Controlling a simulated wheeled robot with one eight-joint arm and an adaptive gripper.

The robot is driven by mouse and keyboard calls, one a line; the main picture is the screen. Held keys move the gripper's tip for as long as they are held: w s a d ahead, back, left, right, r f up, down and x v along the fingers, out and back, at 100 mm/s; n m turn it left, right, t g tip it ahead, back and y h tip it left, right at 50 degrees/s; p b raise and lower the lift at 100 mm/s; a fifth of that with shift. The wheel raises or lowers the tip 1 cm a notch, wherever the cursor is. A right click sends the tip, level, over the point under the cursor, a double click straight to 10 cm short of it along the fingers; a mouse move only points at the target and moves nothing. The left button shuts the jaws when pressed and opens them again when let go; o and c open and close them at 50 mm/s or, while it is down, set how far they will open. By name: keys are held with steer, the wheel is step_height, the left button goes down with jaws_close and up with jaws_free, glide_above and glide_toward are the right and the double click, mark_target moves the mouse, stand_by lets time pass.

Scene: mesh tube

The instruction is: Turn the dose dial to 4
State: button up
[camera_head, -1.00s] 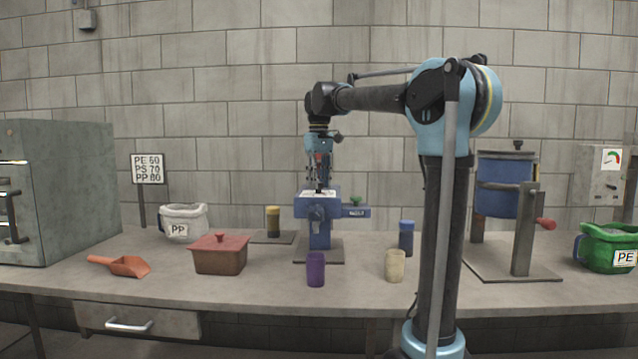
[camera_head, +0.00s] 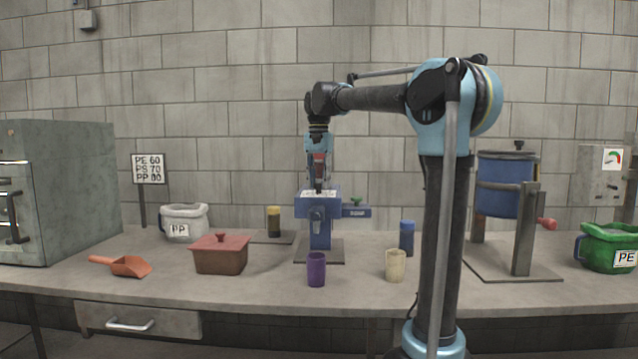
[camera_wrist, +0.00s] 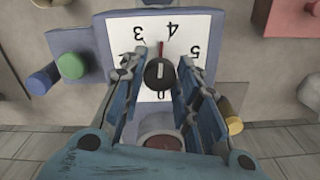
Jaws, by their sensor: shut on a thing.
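The dose dial has a black round knob (camera_wrist: 159,74) on a white number plate (camera_wrist: 215,22) atop a blue dosing machine (camera_head: 318,209). In the wrist view the figures 3, 4, 5 and 0 show, upside down or tilted; other figures are hidden behind my fingers. A thin pointer (camera_wrist: 160,48) stands out from the knob towards the gap between 3 and 4. My gripper (camera_wrist: 160,82) is shut on the knob from above, one finger on each side. In the head view my gripper (camera_head: 318,185) reaches down onto the plate.
A green knob (camera_wrist: 70,66) sits beside the plate. On the bench stand a purple cup (camera_head: 316,270), a beige cup (camera_head: 395,266), a blue-lidded jar (camera_head: 406,238) and a red lidded box (camera_head: 220,256). An orange scoop (camera_head: 130,267) lies at left.

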steer(key=shift+a+m, duration=0.1)
steer(key=shift+m, duration=1.5)
steer(key=o, duration=1.1)
steer(key=shift+c, duration=0.2)
steer(key=shift+r, duration=0.1)
step_height(320, 180, up, 12)
steer(key=shift+w+f, duration=0.1)
steer(key=shift+f, duration=0.1)
